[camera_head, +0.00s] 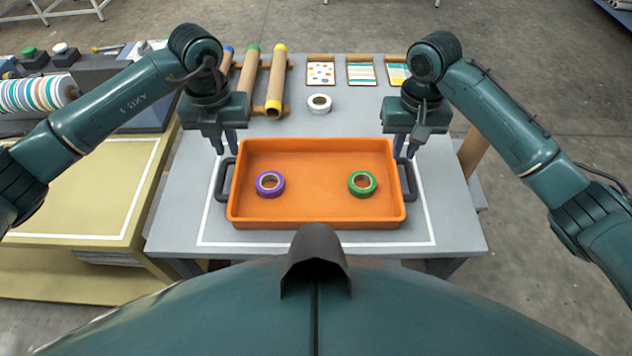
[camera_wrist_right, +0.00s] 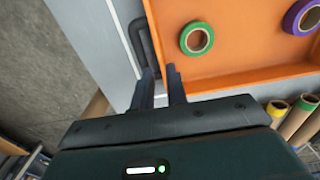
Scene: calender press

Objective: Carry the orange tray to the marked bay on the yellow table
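The orange tray (camera_head: 318,222) sits on the grey table, with a purple tape roll (camera_head: 269,184) and a green tape roll (camera_head: 362,184) inside. It has a dark handle at each short end, left (camera_head: 221,180) and right (camera_head: 410,182). My left gripper (camera_head: 225,150) is open and empty above the far part of the left handle. My right gripper (camera_head: 405,152) is open above the far part of the right handle, which also shows just ahead of its fingers in the right wrist view (camera_wrist_right: 141,40). The yellow table (camera_head: 75,190) stands at the left, its white-outlined bay (camera_head: 124,237) bare.
The grey table (camera_head: 455,215) has a white outline around the tray. Cardboard tubes (camera_head: 275,80), a white tape roll (camera_head: 319,103) and sample cards (camera_head: 361,74) lie behind the tray. A striped roller machine (camera_head: 38,92) stands behind the yellow table. A gap separates the tables near the front.

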